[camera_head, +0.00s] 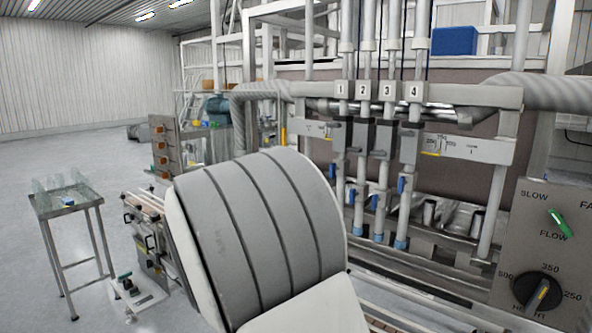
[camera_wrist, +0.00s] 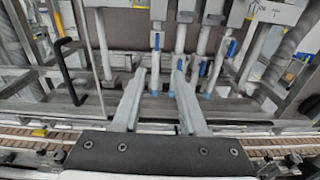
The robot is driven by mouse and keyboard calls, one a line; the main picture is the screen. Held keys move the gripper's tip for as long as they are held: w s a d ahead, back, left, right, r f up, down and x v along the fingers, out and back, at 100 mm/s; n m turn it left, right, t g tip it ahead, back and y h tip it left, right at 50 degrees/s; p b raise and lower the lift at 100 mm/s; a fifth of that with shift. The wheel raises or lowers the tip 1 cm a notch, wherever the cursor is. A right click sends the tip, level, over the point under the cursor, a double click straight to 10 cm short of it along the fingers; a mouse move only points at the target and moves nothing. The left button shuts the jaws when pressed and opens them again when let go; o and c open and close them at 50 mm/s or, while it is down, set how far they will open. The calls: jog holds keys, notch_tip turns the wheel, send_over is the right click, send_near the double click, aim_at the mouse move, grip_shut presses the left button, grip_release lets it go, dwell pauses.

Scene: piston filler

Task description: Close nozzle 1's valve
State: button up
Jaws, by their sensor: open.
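Nozzle 1 (camera_head: 340,135) is the leftmost of a row of upright grey filler tubes under the number plate "1" (camera_head: 341,90). Its small blue valve handle (camera_head: 333,171) hangs roughly upright; its lower end is hidden by my arm in the head view. In the wrist view, nozzle 1's blue handle (camera_wrist: 157,41) shows beyond the fingertips, in line with the gap between them. My gripper (camera_wrist: 158,72) is open and empty, pointing at the nozzle row. It seems apart from the handle, but the distance is hard to tell. The head view does not show my gripper.
Nozzles 2, 3 (camera_head: 387,90) and 4 (camera_head: 412,90) stand close on the right with similar blue handles (camera_head: 401,186). A conveyor (camera_wrist: 40,133) runs below. A bent black rod (camera_wrist: 66,70) is on the left. A control panel (camera_head: 545,240) stands at right.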

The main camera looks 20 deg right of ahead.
jog(key=p+x, duration=0.3)
jog(key=x, duration=1.4)
jog(key=shift+w+r, duration=0.3)
jog(key=shift+w, duration=0.15)
grip_shut()
